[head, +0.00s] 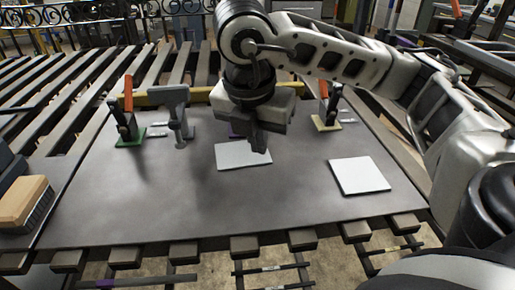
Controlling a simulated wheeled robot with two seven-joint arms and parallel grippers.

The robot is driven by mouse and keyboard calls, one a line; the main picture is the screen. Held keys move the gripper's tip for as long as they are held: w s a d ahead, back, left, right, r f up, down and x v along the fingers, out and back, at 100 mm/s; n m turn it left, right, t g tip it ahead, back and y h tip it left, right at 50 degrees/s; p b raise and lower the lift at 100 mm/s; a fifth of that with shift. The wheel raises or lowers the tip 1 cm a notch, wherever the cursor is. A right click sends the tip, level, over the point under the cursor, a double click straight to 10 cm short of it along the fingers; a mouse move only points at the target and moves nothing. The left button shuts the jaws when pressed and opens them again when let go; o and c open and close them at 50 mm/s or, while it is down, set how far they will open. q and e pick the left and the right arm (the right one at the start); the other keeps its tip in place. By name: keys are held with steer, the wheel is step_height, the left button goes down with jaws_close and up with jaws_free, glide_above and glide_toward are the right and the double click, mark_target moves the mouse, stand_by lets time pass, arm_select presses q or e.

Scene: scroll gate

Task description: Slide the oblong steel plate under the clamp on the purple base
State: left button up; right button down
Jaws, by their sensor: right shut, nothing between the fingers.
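A pale steel plate (238,157), wider than deep, lies flat on the dark table at the middle. My right gripper (258,147) points down at its far right edge, fingers shut and empty; I cannot tell whether they touch the plate. Just behind the gripper a small bit of the purple base (235,131) shows; its clamp is hidden by my gripper and wrist. A second pale plate (359,176), squarer in look, lies apart to the right. My left gripper is not in view.
A red-handled clamp on a green base (130,138) stands at the left, another on a yellow base (326,124) at the right. A grey upright tool (177,110) stands between green and purple bases. A wooden brush (24,200) lies at the left edge. The table's front is clear.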

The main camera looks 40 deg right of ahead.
mark_target(270, 167)
steer(key=b+x, duration=0.2)
steer(key=x, duration=0.6)
steer(key=shift+s+f, duration=0.1)
steer(key=shift+f, duration=0.3)
steer(key=w+d, duration=0.1)
steer(key=d, duration=0.2)
steer(key=shift+w+f, duration=0.1)
steer(key=shift+w, duration=0.25)
steer(key=shift+w+d, duration=0.2)
steer(key=shift+d, duration=0.05)
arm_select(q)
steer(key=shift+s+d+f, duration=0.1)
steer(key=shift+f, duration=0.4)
